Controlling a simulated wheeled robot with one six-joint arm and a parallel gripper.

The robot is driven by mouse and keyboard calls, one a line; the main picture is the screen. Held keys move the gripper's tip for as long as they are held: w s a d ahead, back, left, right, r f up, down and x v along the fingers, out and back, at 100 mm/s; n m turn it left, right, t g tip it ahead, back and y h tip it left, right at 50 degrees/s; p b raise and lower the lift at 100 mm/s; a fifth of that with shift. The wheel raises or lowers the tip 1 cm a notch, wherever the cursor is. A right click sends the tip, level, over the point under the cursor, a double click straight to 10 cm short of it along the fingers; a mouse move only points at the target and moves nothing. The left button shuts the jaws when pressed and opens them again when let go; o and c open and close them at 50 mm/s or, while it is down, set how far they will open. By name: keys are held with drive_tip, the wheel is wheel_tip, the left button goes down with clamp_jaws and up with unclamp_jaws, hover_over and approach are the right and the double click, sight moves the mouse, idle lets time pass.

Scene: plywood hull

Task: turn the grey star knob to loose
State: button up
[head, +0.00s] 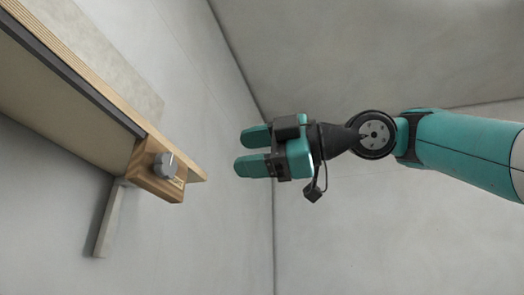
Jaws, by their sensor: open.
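The grey star knob (165,162) sits on the face of a wooden block (150,176) at the end of a wall-mounted plywood structure, left of the middle in the head view. A thin light mark shows beside the knob, too small to read. My gripper (246,151) is open and empty, its two teal fingers pointing left. In the picture it is to the right of the knob and slightly higher, with a clear gap between them. Nothing is touching the knob.
A long plywood edge with a dark strip (75,75) runs from the upper left down to the block. A pale bracket (108,222) hangs below it against the grey wall (215,225). The space between my gripper and the block looks free.

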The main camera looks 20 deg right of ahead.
drive_tip(key=shift+v, duration=0.85)
drive_tip(key=w+a+f+m+g+h+p, duration=0.1)
drive_tip(key=w+f+m+g+h, duration=0.15)
drive_tip(key=f+m, duration=0.7)
drive_tip(key=w+a+f+m+g+h, duration=0.1)
drive_tip(key=w+a+f+m+h, duration=0.15)
drive_tip(key=f, duration=1.35)
drive_tip(key=s+d+f+m+g+h, duration=0.2)
drive_tip(key=s+f+m+g, duration=0.1)
drive_tip(key=s+f, duration=0.5)
drive_tip(key=s+d+f+m+g+h+p, duration=0.1)
drive_tip(key=s+f+m+g+h, duration=0.2)
drive_tip(key=s+f, duration=0.5)
wheel_tip(320, 180, down, 7)
drive_tip(key=shift+s+d+f+g, duration=0.2)
drive_tip(key=shift+s+d+g, duration=0.2)
drive_tip(key=shift+g, duration=0.35)
